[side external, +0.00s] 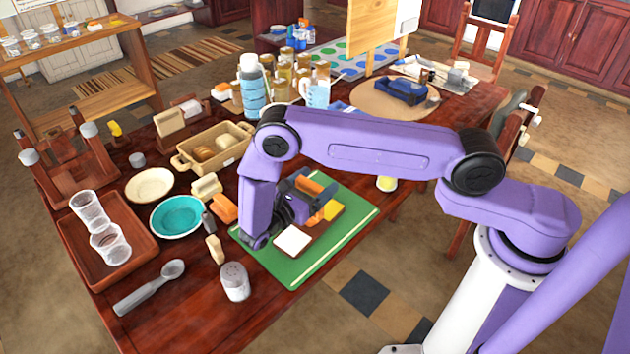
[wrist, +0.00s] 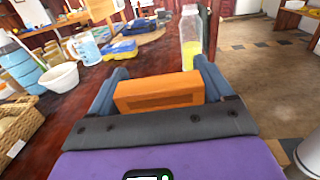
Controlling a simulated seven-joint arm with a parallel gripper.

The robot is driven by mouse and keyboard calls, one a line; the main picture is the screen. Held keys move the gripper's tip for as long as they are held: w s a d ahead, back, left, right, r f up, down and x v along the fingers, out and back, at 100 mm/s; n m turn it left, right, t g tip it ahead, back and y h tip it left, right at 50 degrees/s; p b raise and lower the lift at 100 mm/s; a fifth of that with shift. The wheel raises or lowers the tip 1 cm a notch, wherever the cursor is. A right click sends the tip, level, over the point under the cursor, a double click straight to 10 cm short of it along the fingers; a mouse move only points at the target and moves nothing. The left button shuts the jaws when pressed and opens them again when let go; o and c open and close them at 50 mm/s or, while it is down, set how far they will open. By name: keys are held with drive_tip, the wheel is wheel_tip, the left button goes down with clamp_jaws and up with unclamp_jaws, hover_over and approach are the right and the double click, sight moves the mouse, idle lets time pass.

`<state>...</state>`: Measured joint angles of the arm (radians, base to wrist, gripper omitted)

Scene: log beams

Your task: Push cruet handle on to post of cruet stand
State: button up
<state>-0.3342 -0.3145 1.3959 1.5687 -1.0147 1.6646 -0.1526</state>
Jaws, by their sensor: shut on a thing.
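My gripper (side external: 300,198) is low over the green board (side external: 308,267). In the wrist view, an orange block (wrist: 158,91) lies crosswise between the fingers, and my gripper is shut on it. Orange also shows beside the fingers in the side view (side external: 314,187). A clear bottle with yellow liquid (wrist: 190,45) stands beyond the gripper in the wrist view; its lower part is hidden. I cannot tell for certain which thing is the cruet handle, the stand or its post.
White-and-brown (side external: 292,241) and yellow (side external: 332,210) pieces lie on the green board. A salt shaker (side external: 235,282), teal bowl (side external: 176,216), bread basket (side external: 214,150) and tray of clear cups (side external: 78,262) crowd the left. Bottles and jars stand behind my arm.

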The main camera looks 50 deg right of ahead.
drive_tip(key=shift+f, duration=0.7)
drive_tip(key=o, duration=1.2)
drive_tip(key=shift+o, duration=0.2)
drive_tip(key=shift+a, duration=0.1)
drive_tip(key=a, duration=0.9)
drive_tip(key=shift+s+a, duration=0.35)
drive_tip(key=shift+s, duration=0.05)
drive_tip(key=shift+s, duration=0.1)
drive_tip(key=s+d, duration=0.3)
drive_tip(key=s, duration=0.6)
drive_tip(key=shift+d, duration=0.3)
drive_tip(key=shift+s, duration=0.1)
